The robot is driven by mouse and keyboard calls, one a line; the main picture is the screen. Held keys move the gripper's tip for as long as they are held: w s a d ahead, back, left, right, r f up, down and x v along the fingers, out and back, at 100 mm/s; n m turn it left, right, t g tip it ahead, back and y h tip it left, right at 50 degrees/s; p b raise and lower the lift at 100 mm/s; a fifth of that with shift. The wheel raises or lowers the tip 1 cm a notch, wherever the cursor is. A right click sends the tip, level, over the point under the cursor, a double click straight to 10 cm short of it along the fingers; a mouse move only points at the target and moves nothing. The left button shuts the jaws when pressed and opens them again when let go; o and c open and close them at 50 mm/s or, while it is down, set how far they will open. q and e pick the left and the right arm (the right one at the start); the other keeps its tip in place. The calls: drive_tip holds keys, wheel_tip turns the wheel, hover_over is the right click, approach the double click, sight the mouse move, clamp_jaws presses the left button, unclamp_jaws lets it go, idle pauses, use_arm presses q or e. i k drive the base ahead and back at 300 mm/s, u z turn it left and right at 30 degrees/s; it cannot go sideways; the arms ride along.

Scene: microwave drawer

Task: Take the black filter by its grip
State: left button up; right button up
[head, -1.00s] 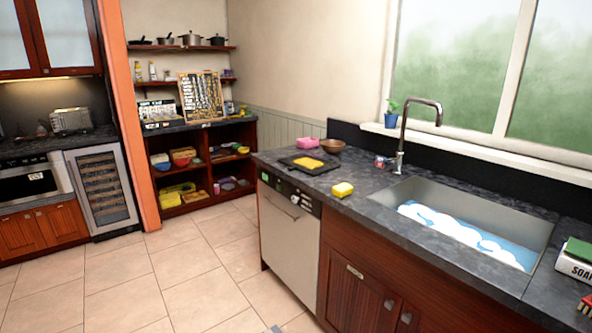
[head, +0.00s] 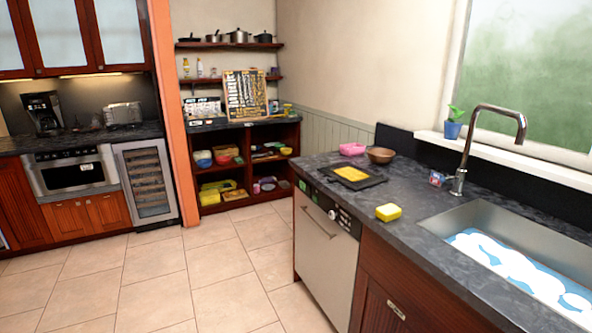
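I cannot make out a black filter with a grip in the head view. A dark coffee maker (head: 44,114) stands on the back left counter (head: 80,139), too small and dim for its parts to be told. A flat black item (head: 327,178) with a yellow piece (head: 351,174) on it lies on the sink counter (head: 400,203). Neither of my grippers is in view.
A microwave drawer (head: 70,172) sits below the back left counter, with a toaster (head: 123,114) above and a wine cooler (head: 147,180) beside it. The dishwasher (head: 322,249) and sink (head: 480,215) are at right. The tiled floor (head: 170,275) between is clear.

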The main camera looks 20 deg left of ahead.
sight(353, 176)
drive_tip(key=u, duration=0.55)
drive_tip(key=i, duration=1.75)
drive_tip(key=z, duration=0.75)
drive_tip(key=i, duration=0.5)
drive_tip(key=z, duration=0.25)
